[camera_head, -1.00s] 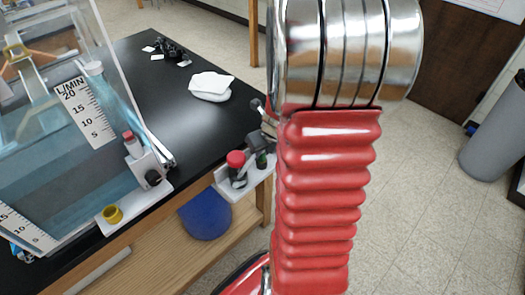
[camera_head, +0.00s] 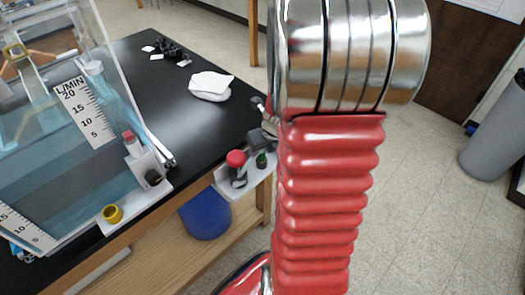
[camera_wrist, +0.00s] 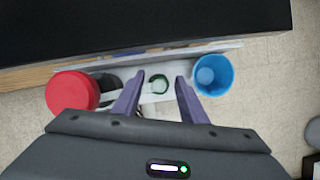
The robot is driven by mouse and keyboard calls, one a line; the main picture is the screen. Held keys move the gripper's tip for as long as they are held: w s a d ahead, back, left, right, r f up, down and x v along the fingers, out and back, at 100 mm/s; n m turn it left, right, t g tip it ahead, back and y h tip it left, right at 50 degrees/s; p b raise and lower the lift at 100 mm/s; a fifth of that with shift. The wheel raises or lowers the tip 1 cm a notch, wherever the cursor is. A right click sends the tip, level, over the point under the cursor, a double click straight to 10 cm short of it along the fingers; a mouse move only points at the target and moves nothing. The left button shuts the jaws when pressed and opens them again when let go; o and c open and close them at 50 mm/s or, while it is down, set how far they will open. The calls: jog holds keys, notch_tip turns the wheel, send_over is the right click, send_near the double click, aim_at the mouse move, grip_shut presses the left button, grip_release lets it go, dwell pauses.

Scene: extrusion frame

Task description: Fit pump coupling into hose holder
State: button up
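My gripper (camera_wrist: 161,78) is open, its two purple fingers apart above a white shelf (camera_wrist: 228,47) on the table's edge. In the wrist view a small green-rimmed piece (camera_wrist: 159,84) sits on this shelf, between and beyond the fingertips. It also shows in the head view as a dark green-topped piece (camera_head: 261,160) on the shelf (camera_head: 228,192). A red-capped dark piece (camera_head: 237,165) stands left of it; its red cap (camera_wrist: 73,92) is large in the wrist view. A blue cup-like piece (camera_wrist: 212,75) is at the right. I cannot tell which piece is the pump coupling.
A clear tank (camera_head: 75,135) with L/MIN scales stands on the black table (camera_head: 165,85). A white bracket (camera_head: 140,205) at its front carries a yellow ring (camera_head: 112,214) and a red-topped fitting (camera_head: 131,140). A blue disc-shaped object (camera_head: 205,215) is below the tabletop.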

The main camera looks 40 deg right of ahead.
jog(key=v, duration=1.1)
jog(key=shift+s, duration=0.2)
jog(key=shift+a+r, duration=0.1)
jog(key=s+a+r+m, duration=0.2)
jog(key=a+r+m, duration=0.1)
jog(key=a+m, duration=0.5)
jog(key=s+a+r+m+t, duration=0.1)
jog(key=a+r+m, duration=0.2)
jog(key=a+m, duration=0.6)
jog(key=s+a+r+m+y, duration=0.1)
jog(key=a+r+m, duration=0.3)
jog(key=a+m, duration=0.5)
jog(key=s+m, duration=0.1)
jog(key=m, duration=0.6)
jog(key=shift+s, duration=0.4)
